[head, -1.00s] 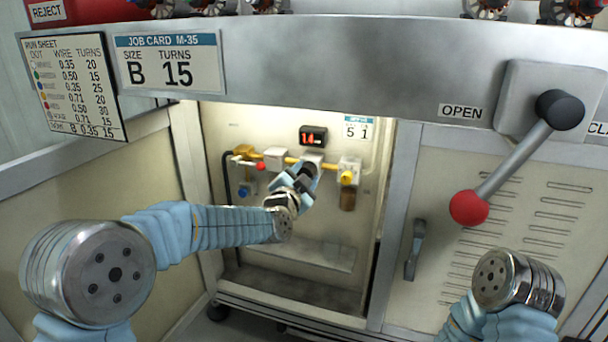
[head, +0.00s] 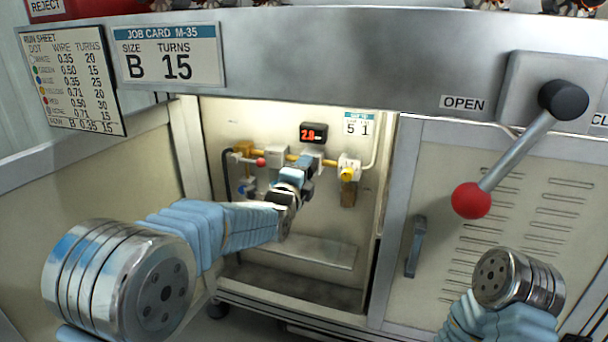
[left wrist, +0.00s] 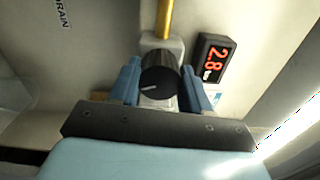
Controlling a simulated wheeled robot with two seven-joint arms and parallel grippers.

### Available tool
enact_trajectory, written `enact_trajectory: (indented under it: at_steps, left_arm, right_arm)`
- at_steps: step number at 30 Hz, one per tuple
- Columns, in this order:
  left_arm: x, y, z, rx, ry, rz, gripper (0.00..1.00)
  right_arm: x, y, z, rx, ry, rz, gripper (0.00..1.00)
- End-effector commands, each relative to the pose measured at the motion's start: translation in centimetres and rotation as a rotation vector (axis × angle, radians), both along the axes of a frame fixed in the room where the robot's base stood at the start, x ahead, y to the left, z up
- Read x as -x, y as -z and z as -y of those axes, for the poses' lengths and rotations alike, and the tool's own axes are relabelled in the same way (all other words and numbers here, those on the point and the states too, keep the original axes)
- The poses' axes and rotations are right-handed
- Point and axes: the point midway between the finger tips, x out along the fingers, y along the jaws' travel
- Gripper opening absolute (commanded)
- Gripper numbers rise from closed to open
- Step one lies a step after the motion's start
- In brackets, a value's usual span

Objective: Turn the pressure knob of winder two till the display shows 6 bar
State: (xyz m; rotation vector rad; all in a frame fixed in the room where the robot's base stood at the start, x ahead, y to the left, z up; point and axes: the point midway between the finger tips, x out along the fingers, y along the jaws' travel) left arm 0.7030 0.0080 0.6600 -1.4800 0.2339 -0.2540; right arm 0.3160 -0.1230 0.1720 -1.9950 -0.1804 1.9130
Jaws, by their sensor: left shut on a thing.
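The black pressure knob (left wrist: 160,75) with a white pointer line sits between the fingers of my left gripper (left wrist: 160,88) in the left wrist view. The gripper is shut on it. In the head view my left gripper (head: 301,175) reaches into the open cabinet and hides most of the knob. The display (head: 313,132) above it shows red digits; in the left wrist view the display (left wrist: 212,60) reads 2.8. My right gripper is not in view; only part of my right arm shows at the lower right.
A red-ended lever (head: 471,200) stands at OPEN on the right. The cabinet's right door post (head: 392,220) is close to the arm.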

Motion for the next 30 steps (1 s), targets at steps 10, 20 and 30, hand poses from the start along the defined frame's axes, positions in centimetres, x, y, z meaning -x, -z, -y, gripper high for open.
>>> enact_trajectory:
  at_steps: [10, 20, 30]
  left_arm:
    - [0.02, 0.25, 0.04, -0.142, 0.0, 0.041, 0.17]
    - [0.02, 0.22, 0.03, -0.169, 0.0, 0.049, 0.17]
    - [0.02, 0.21, 0.02, -0.167, 0.0, 0.049, 0.62]
  right_arm:
    - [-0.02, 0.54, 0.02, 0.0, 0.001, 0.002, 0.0]
    - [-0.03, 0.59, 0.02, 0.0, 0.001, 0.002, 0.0]
    - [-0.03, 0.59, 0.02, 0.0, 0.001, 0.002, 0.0]
